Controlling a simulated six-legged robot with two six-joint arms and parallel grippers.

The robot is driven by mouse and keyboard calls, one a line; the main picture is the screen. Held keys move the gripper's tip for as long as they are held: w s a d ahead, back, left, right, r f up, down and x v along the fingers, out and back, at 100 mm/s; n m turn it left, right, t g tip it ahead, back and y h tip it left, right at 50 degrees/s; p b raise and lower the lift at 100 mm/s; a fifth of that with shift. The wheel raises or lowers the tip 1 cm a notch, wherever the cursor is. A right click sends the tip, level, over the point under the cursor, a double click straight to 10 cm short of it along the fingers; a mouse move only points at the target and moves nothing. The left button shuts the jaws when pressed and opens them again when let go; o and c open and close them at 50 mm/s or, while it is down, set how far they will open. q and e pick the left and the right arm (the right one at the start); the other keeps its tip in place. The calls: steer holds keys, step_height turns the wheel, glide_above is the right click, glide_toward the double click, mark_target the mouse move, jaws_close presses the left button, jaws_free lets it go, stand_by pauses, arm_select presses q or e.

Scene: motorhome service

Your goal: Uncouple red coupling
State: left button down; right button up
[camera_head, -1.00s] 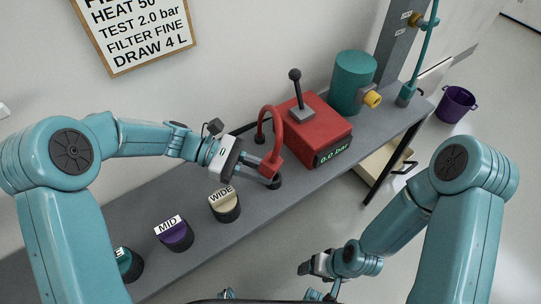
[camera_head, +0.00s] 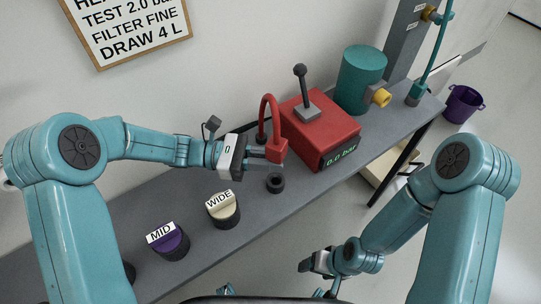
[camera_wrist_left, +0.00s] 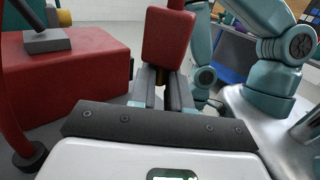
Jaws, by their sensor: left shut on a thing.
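The red coupling (camera_head: 277,150) is a red block on the end of a curved red hose (camera_head: 264,112). My left gripper (camera_head: 265,157) is shut on it, and the coupling also shows between the fingers in the left wrist view (camera_wrist_left: 168,38). It is held above and apart from a black ring-shaped socket (camera_head: 275,184) on the bench. The hose's other end meets a black base beside the red pump box (camera_head: 318,130), which has a lever and a "0.0 bar" display. My right gripper (camera_head: 312,264) is low in front of the bench; its finger gap is too small to judge.
On the grey bench (camera_head: 240,250) stand a cream "WIDE" cap (camera_head: 223,212) and a purple "MID" cap (camera_head: 170,245). A teal canister (camera_head: 360,78) with a yellow outlet stands behind the pump. A purple bucket (camera_head: 462,104) is on the floor at right. A sign (camera_head: 130,28) hangs on the wall.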

mark_target(270, 181)
arm_select(q)
steer(key=shift+f+b, duration=1.85)
steer(key=shift+f, duration=1.05)
steer(key=shift+p, duration=0.3)
steer(key=shift+f, duration=0.2)
steer(key=shift+f, duration=0.1)
stand_by(0.6)
steer(key=shift+s+f+p, duration=0.1)
steer(key=shift+f+p, duration=0.05)
steer(key=shift+p, duration=0.25)
stand_by(0.8)
